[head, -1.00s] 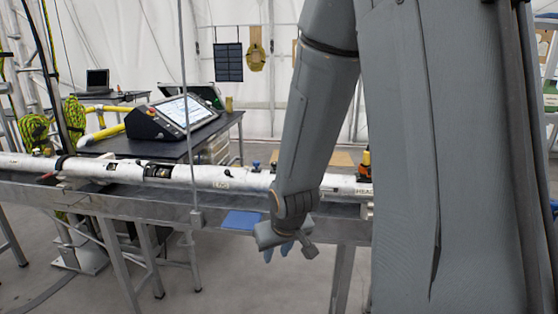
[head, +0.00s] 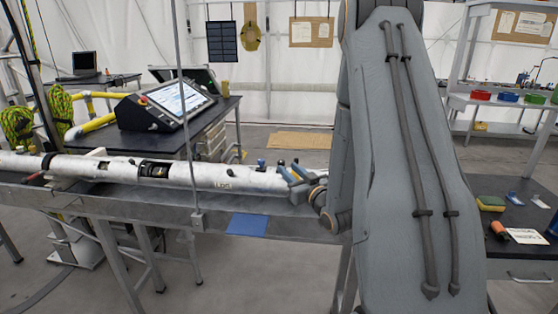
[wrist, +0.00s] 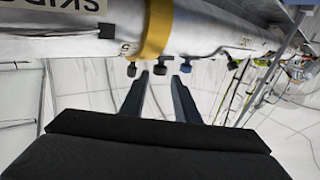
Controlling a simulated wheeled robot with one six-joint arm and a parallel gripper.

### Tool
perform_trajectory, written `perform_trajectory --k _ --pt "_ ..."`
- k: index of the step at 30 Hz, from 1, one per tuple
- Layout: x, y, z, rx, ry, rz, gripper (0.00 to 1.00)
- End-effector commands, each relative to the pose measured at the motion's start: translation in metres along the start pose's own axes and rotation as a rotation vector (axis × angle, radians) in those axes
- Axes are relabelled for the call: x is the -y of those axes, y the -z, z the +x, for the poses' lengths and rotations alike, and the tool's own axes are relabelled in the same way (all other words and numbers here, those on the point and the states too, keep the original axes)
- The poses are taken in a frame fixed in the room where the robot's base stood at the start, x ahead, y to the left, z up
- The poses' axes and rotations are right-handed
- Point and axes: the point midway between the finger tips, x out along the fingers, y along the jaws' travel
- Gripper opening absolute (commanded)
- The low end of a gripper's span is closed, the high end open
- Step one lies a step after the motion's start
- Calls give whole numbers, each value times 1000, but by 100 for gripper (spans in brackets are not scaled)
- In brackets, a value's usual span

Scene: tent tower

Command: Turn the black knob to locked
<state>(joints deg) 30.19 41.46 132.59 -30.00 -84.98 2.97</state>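Several small knobs stand in a row on the silver pipe (head: 215,176). In the wrist view, one black knob (wrist: 160,69) shows between the fingertips of my gripper (wrist: 161,77). Another black knob (wrist: 131,69) is just left of the left finger, and a blue knob (wrist: 185,66) is by the right fingertip. In the head view, my gripper (head: 291,173) is at the pipe's right part, with the blue knob (head: 261,163) to its left. The fingers are apart, with no visible grip on a knob. Lock markings are not readable.
The pipe lies along a grey metal bench (head: 120,195) with a blue pad (head: 247,224) on its front. A yellow band (wrist: 157,28) wraps the pipe near the knobs. A thin vertical pole (head: 187,110) stands before the pipe. A dark table (head: 515,222) with small items is at right.

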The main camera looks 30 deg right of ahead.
Motion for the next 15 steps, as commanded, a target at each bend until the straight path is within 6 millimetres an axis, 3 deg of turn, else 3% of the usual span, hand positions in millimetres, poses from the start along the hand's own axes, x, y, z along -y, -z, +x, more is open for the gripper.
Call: perform_trajectory --k 9,15 --pt "0 1 48 1 0 0 28" --pt "0 0 65 2 -1 0 28"
